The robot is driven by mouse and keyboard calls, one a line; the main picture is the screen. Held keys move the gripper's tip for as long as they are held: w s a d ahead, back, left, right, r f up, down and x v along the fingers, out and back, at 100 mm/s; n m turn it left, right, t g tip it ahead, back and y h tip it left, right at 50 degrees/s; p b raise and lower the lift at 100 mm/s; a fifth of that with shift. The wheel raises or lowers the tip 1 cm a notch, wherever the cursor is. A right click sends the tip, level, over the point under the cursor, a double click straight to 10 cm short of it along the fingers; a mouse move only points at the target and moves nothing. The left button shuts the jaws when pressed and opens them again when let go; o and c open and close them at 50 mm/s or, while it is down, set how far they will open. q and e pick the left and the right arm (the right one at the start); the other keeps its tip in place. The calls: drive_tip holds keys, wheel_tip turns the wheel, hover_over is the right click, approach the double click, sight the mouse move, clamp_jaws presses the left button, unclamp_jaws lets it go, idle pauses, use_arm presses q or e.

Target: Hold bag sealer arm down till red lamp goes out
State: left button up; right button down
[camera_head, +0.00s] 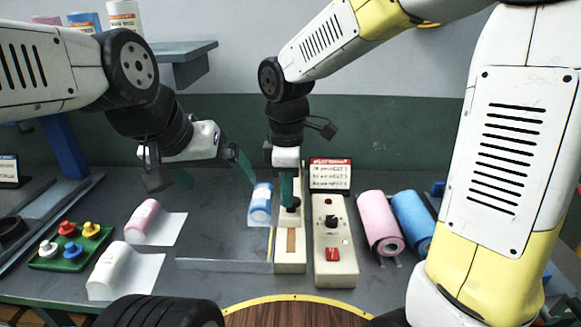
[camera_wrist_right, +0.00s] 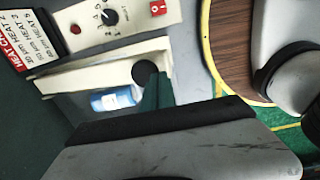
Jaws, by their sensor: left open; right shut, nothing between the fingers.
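The bag sealer has a cream base (camera_head: 290,266) with a brown strip showing at its front. Its cream arm carries a black knob (camera_head: 293,204), which also shows in the right wrist view (camera_wrist_right: 146,73). My right gripper (camera_head: 287,190) is shut and empty, its fingertips at the knob; I cannot tell if they touch it or how far down the arm is. The control box (camera_head: 322,268) stands just right of the sealer. Its red lamp (camera_wrist_right: 76,29) looks dull red in the right wrist view; I cannot tell if it is lit. My left gripper (camera_head: 236,168) is open and empty, above and left of the sealer.
A blue-labelled roll (camera_head: 260,205) lies left of the sealer arm. Pink (camera_head: 377,222) and blue (camera_head: 411,220) film rolls are at the right. A pink roll (camera_head: 144,219), a white roll (camera_head: 117,264) and a green peg board (camera_head: 70,250) are at the left. A sign (camera_head: 330,174) stands behind the box.

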drive_tip(key=r, duration=0.5)
drive_tip(key=shift+d, duration=0.2)
drive_tip(key=shift+d, duration=0.1)
drive_tip(key=s+d+r+m+t+y, duration=0.1)
drive_tip(key=s+d+r+m+t, duration=0.1)
drive_tip(key=d+m, duration=0.6)
drive_tip(key=s+d+r+m+t+y, duration=0.1)
drive_tip(key=s+d+m+t, duration=0.3)
drive_tip(key=d+m, duration=0.4)
drive_tip(key=shift+s+r+m, duration=0.6)
drive_tip(key=shift+s, duration=0.25)
